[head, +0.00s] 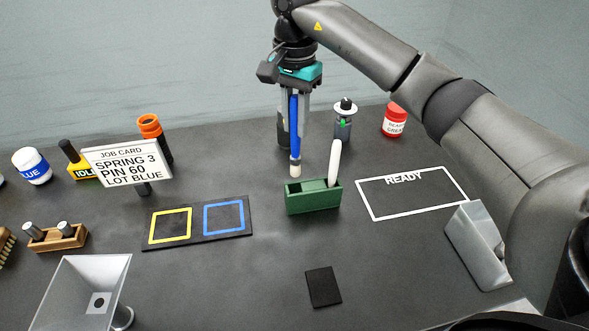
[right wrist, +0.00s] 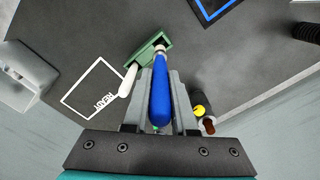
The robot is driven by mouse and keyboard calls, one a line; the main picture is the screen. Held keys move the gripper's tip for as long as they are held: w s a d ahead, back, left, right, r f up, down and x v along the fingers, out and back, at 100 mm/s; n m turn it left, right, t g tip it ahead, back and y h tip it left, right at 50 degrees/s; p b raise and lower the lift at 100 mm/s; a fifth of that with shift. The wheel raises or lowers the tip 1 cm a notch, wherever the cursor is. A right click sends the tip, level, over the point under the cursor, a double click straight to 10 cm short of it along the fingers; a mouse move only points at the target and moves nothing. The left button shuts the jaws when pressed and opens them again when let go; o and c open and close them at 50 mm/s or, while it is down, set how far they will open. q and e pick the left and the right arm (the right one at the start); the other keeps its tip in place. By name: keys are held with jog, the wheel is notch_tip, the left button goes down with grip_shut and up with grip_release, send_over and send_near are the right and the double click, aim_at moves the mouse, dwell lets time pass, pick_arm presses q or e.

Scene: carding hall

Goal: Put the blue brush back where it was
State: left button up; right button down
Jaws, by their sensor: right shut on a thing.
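The blue brush (head: 294,122) hangs about upright in my right gripper (head: 294,140), its pale tip pointing down. In the right wrist view the blue brush (right wrist: 160,92) lies between the two grey fingers. The green holder (head: 313,198) stands on the table below. A white-handled tool (head: 334,163) leans in its right end. The holder also shows in the right wrist view (right wrist: 148,54). My left gripper is not in view.
A dark bottle with a white collar (head: 343,122) and a red jar (head: 395,120) stand behind. The white READY outline (head: 412,192) is empty. A mat with yellow and blue squares (head: 197,243) lies left, a small dark pad (head: 323,286) in front, a grey metal container (head: 474,247) right.

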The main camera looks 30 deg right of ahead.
aim_at(295, 165)
notch_tip(295, 165, down, 12)
jog(key=shift+r, duration=0.15)
dwell(0.4)
jog(key=c, duration=0.7)
grip_release()
notch_tip(295, 165, up, 12)
